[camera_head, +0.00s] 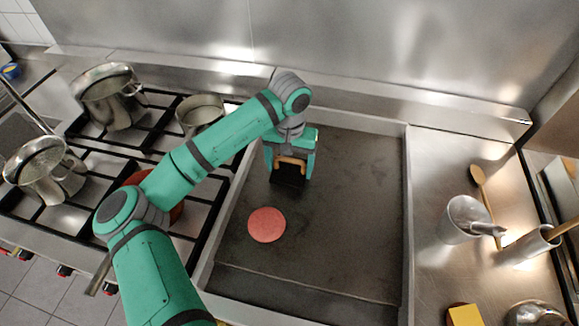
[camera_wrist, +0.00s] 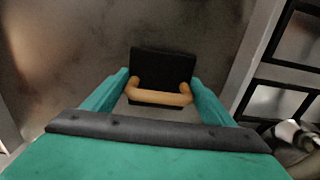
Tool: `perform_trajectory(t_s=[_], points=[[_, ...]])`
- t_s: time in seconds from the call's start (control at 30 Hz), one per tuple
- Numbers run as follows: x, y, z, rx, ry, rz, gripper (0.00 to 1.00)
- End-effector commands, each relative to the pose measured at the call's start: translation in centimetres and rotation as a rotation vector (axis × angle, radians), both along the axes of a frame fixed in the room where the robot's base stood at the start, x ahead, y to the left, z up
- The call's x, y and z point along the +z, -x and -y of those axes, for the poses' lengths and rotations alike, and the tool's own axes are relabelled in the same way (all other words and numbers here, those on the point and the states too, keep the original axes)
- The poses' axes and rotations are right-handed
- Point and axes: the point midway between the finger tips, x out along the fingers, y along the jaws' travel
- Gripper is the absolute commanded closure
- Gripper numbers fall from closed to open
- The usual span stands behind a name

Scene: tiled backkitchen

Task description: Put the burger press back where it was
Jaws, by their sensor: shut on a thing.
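The burger press is a black rectangular plate (camera_head: 288,181) with a light wooden handle (camera_head: 291,161). In the head view it is over the left part of the griddle, toward the back. My gripper (camera_head: 290,150) is above it, shut on the handle. In the wrist view the wooden handle (camera_wrist: 160,96) is between the two teal fingers, with the black plate (camera_wrist: 162,68) beyond it. I cannot tell whether the plate touches the griddle or hangs just above it. A round pink patty (camera_head: 266,225) lies flat on the griddle in front of the press, apart from it.
The dark griddle (camera_head: 350,220) has raised metal edges and is bare to the right. Gas burners with several pots (camera_head: 112,98) are at left. The right steel counter holds a metal jug (camera_head: 464,219), a wooden spoon (camera_head: 480,183) and a yellow block (camera_head: 464,315).

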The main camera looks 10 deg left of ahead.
Motion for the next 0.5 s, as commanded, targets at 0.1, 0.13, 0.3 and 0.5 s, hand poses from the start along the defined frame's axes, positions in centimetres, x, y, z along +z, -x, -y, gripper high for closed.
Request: perform_trajectory(t_s=[0.1, 0.13, 0.3, 0.5], points=[[-0.49, -0.05, 0.00, 0.000, 0.000, 0.002, 0.62], [-0.53, -0.05, 0.00, 0.000, 0.000, 0.003, 0.62], [-0.51, -0.04, 0.01, 0.000, 0.000, 0.003, 0.62], [-0.82, -0.03, 0.02, 0.000, 0.001, 0.002, 0.62]])
